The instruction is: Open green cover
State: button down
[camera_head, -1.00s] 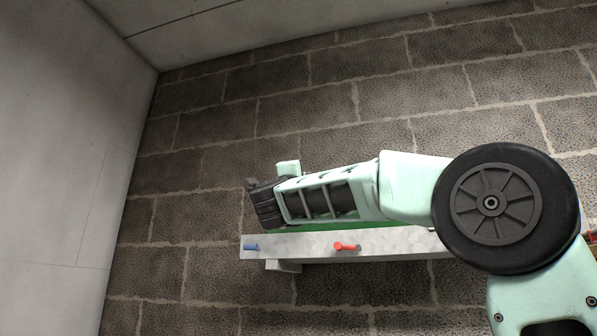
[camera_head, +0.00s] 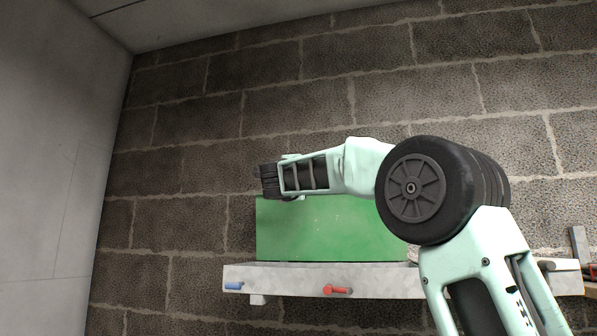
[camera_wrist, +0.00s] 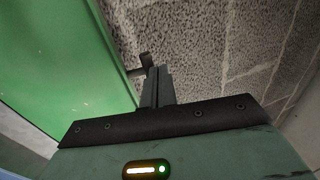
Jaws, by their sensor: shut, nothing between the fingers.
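The green cover (camera_head: 330,230) shows in the head view as a broad green panel, its lower edge along the grey shelf-like ledge. My arm hides part of its top and right side. My gripper (camera_head: 262,181) is at the panel's upper left corner, pointing left. In the wrist view the green cover (camera_wrist: 65,60) fills the left, and its edge runs close to my shut, empty fingers (camera_wrist: 155,84). I cannot tell whether they touch it.
The grey ledge (camera_head: 285,277) carries a blue peg (camera_head: 233,286) and a red peg (camera_head: 338,290) on its front. A block wall (camera_head: 180,170) stands behind, and a plain wall (camera_head: 60,150) is at left. Tools lie at the far right.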

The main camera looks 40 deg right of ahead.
jog(key=shift+p+x, duration=0.45)
jog(key=shift+x, duration=0.9)
